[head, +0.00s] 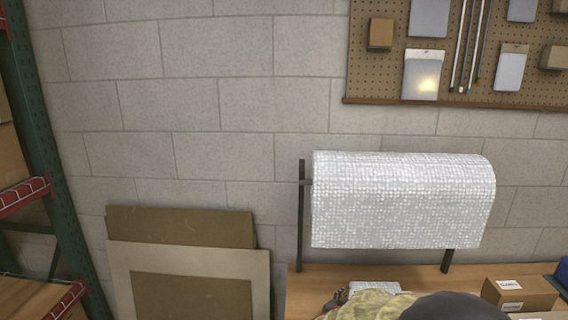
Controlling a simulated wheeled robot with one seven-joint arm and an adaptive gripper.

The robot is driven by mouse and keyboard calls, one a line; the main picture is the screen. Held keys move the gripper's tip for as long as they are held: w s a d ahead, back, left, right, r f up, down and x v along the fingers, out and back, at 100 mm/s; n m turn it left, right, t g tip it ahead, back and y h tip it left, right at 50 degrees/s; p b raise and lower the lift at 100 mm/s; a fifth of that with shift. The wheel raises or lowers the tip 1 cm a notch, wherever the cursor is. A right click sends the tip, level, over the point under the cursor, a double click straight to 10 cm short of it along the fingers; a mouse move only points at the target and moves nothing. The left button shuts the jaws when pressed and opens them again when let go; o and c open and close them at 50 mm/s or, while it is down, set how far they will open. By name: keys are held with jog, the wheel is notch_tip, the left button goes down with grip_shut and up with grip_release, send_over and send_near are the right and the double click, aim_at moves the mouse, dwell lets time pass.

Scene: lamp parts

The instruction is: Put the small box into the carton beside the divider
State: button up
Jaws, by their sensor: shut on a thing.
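My gripper is not in view. No open carton with a divider shows in the head view. A brown cardboard box (519,293) with white labels sits on the wooden bench at the lower right; I cannot tell whether it is the small box. At the bottom edge, a khaki shape (369,305) and a dark rounded shape (455,307) are cut off, and I cannot tell what they are.
A roll of bubble wrap (403,200) hangs on a dark stand on the bench (308,280). Flat cardboard sheets (187,264) lean on the block wall. A green shelf rack (58,190) stands at left. A pegboard (400,60) with parts hangs at upper right.

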jog(key=s+a+n+t+y, duration=0.1)
jog(key=s+a+r+n+y, duration=0.1)
jog(key=n+y, duration=0.1)
jog(key=shift+s+a+r+n+t+y, duration=0.1)
jog(key=shift+s+a+n+t+y, duration=0.2)
jog(key=shift+s+t, duration=0.1)
jog(key=shift+c, duration=0.2)
dwell(0.5)
